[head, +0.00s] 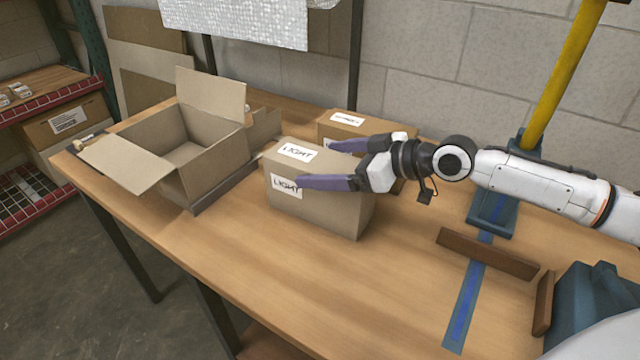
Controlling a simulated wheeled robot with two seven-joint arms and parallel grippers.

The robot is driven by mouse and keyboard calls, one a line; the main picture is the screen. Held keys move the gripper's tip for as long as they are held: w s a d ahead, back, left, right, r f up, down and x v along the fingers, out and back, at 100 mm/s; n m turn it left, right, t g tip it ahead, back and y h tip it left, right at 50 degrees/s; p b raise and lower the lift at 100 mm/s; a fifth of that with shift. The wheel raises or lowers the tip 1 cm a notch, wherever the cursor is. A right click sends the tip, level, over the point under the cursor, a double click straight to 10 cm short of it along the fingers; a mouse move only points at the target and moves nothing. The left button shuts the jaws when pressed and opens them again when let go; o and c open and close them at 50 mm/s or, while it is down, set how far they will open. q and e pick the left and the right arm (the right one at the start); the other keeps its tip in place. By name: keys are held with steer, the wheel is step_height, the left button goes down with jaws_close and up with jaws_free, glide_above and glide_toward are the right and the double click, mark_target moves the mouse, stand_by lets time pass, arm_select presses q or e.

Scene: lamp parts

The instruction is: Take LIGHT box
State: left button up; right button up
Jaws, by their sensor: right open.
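The LIGHT box (335,215) is a closed brown cardboard box in the middle of the wooden table, with white LIGHT labels on its top and on its front-left side. My right gripper (318,165) comes in from the right with its two purple fingers spread apart. One finger reaches across the near side of the box and the other lies beyond its top, so the fingers straddle the box. I cannot tell whether they touch it. My left gripper is out of view.
A second labelled cardboard box (345,122) stands just behind. An open, empty carton (205,160) with flaps out stands at the left of the table (300,290). A yellow post on a blue base (493,212) and brown wooden strips (487,253) are at the right. The front table area is clear.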

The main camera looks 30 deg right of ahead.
steer(key=c, duration=1.8)
steer(key=shift+r, duration=0.15)
steer(key=shift+c, duration=0.9)
